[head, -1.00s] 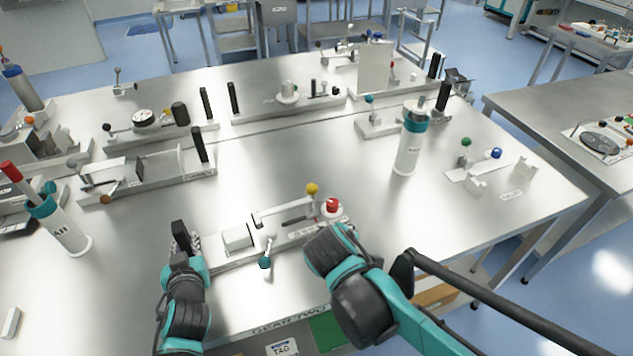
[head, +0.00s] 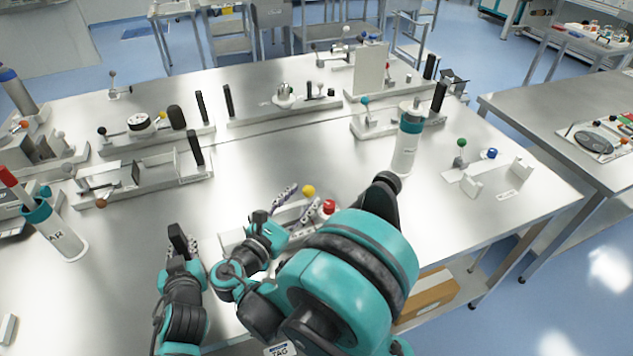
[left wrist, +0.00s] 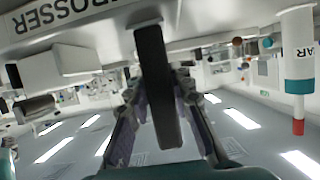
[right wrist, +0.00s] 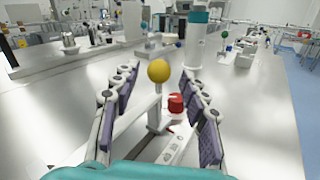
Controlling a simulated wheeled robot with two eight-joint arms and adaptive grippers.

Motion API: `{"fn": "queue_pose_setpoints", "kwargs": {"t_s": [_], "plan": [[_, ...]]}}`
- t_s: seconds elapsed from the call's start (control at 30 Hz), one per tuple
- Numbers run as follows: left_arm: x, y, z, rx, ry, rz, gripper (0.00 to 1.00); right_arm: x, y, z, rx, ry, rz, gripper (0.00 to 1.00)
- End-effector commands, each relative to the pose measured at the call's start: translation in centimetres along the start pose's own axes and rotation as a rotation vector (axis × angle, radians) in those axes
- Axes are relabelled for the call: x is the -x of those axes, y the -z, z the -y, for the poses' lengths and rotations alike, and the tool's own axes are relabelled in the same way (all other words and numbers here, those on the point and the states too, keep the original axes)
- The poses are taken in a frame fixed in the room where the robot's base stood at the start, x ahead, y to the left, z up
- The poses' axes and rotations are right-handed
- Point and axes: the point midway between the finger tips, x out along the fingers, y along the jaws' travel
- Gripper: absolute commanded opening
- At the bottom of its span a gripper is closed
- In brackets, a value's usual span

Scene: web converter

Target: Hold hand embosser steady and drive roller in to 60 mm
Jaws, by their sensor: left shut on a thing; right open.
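The hand embosser (head: 230,239) is a pale fixture near the table's front, partly hidden by my right arm. In the left wrist view, its wall (left wrist: 110,12) carries lettering ending in "OSSER". My left gripper (head: 181,246) is shut on the upright black handle (left wrist: 157,85) at its left end. A yellow ball knob (head: 308,190) on a short post and a red knob (head: 329,207) show at its right part. My right gripper (right wrist: 158,85) is open, with the yellow ball (right wrist: 158,71) seen between and beyond its fingers. I cannot make out the roller or the scale.
A white bottle with a teal collar (head: 404,150) stands behind, to the right. Another with a red tip (head: 62,235) stands at the left. Several fixtures line the back of the table (head: 270,160). The table between is bare.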

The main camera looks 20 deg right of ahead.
Motion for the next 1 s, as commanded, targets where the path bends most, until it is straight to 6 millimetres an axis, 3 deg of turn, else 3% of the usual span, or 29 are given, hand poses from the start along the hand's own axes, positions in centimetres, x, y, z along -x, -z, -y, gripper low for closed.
{"fn": "queue_pose_setpoints", "kwargs": {"t_s": [0.03,0.5,0.83,0.87,1.0], "plan": [[0.2,-0.8,0.1,0.009,0.004,0.018,0.00,-0.4,0.2,0.1,0.008,0.002,0.001,0.45],[0.2,-0.8,0.1,0.009,0.004,0.018,0.00,-6.9,0.2,0.1,0.010,0.003,-0.001,0.45],[0.2,-0.8,0.1,0.009,0.004,0.018,0.00,-7.3,0.2,0.0,0.009,0.001,-0.002,0.45],[0.2,-0.8,0.1,0.009,0.004,0.018,0.00,-7.3,0.2,0.0,0.009,0.001,-0.002,0.39],[0.2,-0.8,0.1,0.010,0.004,0.018,0.00,-7.3,0.2,0.0,0.009,0.001,-0.002,0.02]]}}
